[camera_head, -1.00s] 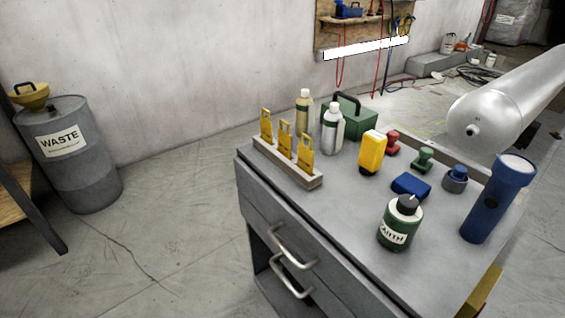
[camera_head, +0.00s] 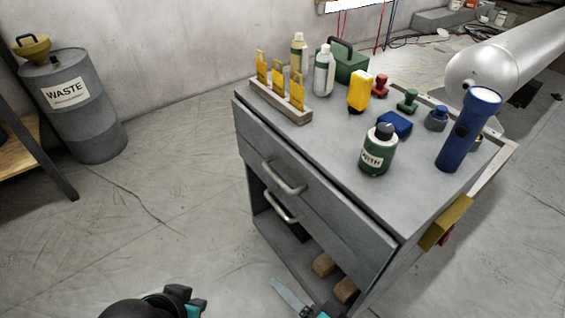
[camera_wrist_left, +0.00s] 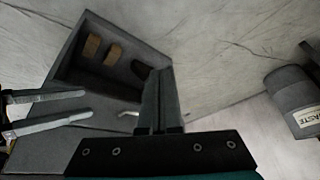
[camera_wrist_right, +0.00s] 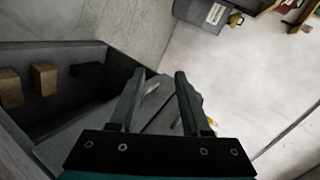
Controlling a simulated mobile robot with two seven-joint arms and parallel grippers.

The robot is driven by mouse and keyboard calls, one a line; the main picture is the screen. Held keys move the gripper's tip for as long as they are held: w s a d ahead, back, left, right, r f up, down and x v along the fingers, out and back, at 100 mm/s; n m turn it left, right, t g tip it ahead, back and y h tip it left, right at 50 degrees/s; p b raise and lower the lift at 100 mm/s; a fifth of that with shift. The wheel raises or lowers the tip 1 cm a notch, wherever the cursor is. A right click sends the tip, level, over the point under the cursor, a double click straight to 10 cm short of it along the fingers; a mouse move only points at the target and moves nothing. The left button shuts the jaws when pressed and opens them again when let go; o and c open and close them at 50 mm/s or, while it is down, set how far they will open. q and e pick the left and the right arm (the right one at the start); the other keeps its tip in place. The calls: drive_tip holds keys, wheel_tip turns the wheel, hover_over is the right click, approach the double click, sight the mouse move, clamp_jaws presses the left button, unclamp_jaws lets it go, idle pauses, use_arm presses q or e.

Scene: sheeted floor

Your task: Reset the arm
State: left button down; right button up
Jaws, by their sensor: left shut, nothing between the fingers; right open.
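My left gripper (camera_wrist_left: 160,74) is shut and empty in the left wrist view. It also shows in part at the bottom edge of the head view (camera_head: 190,302). My right gripper (camera_wrist_right: 160,76) is open and empty in the right wrist view. Its spread fingers also show at the left of the left wrist view (camera_wrist_left: 45,108). In the head view only a grey finger and a bit of teal show of it, in front of the cabinet's lower part. Both grippers are apart from the items on the cabinet top.
A grey drawer cabinet (camera_head: 335,127) stands ahead, its open lower shelf holding wooden blocks (camera_head: 325,264). On top are a green bottle (camera_head: 377,156), a blue flashlight (camera_head: 468,130), yellow tags (camera_head: 278,80) and others. A waste drum (camera_head: 88,120) stands left. The floor between is clear.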

drive_tip(key=s+d+r+n+g+h, duration=0.25)
drive_tip(key=d+n+g+h, duration=0.45)
drive_tip(key=d, duration=0.8)
use_arm(q)
wheel_tip(320, 180, down, 15)
drive_tip(key=s+a+g+p, duration=0.1)
drive_tip(key=a+p, duration=0.1)
drive_tip(key=p, duration=0.6)
use_arm(e)
wheel_tip(320, 180, down, 15)
drive_tip(key=s+d+n+h, duration=0.1)
drive_tip(key=d+n, duration=0.1)
use_arm(q)
drive_tip(key=s+a+f+p, duration=0.3)
drive_tip(key=s, duration=0.3)
drive_tip(key=s+a+f+g+y+p, duration=0.1)
drive_tip(key=s+a+f+p, duration=0.2)
drive_tip(key=s, duration=0.4)
drive_tip(key=shift+f, duration=0.15)
use_arm(e)
drive_tip(key=s+d+f, duration=0.2)
drive_tip(key=s+f, duration=0.1)
drive_tip(key=s, duration=0.3)
drive_tip(key=s+d+f, duration=0.3)
drive_tip(key=s, duration=0.4)
drive_tip(key=shift+d+f+g+h, duration=0.25)
drive_tip(key=shift+f+g+h, duration=0.05)
drive_tip(key=shift+f, duration=0.05)
